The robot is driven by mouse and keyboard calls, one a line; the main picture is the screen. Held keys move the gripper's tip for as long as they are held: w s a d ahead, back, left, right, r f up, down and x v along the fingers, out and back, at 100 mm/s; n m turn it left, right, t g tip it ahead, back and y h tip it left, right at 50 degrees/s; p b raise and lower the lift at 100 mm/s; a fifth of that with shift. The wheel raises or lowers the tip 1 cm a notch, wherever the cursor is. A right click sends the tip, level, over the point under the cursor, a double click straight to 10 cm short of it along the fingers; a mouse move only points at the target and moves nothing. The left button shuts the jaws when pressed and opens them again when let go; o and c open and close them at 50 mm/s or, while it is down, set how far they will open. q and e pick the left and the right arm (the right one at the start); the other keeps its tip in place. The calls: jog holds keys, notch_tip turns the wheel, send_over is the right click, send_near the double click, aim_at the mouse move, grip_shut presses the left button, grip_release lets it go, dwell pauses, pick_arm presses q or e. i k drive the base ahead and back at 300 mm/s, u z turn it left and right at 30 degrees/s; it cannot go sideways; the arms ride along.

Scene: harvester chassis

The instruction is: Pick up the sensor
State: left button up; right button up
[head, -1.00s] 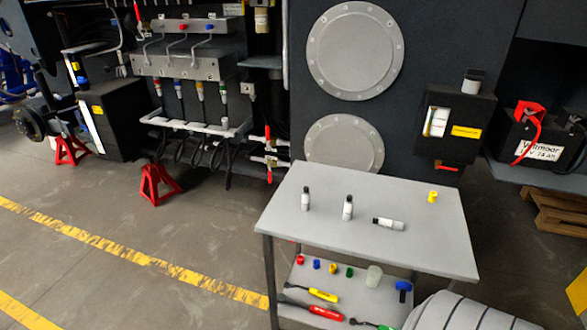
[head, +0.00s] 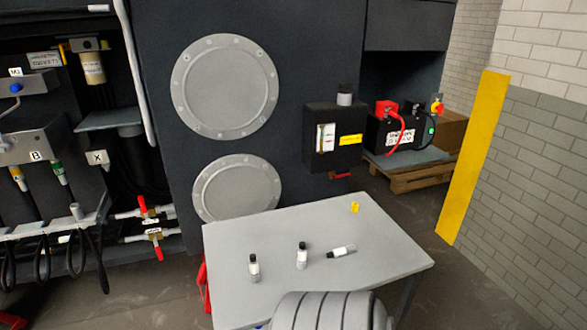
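A grey table (head: 300,290) stands in front of the dark chassis in the head view. A small yellow part (head: 355,208) stands near its far right edge. Two small white bottles with black caps stand upright, a left one (head: 254,269) and a middle one (head: 302,257). A third such bottle (head: 342,251) lies on its side to their right. I cannot tell for sure which thing is the sensor; the yellow part is the odd one among the bottles. Neither of my grippers is in view.
The chassis wall carries two round bolted covers (head: 224,87) (head: 237,187) and a black box (head: 336,137). Hoses and red-handled valves (head: 143,204) are at the left. A wooden pallet (head: 407,176) and a yellow wall corner (head: 474,158) are at the right.

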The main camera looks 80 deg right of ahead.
aim_at(302, 248)
jog(key=z, duration=0.65)
jog(key=i, duration=0.75)
jog(key=z, duration=0.85)
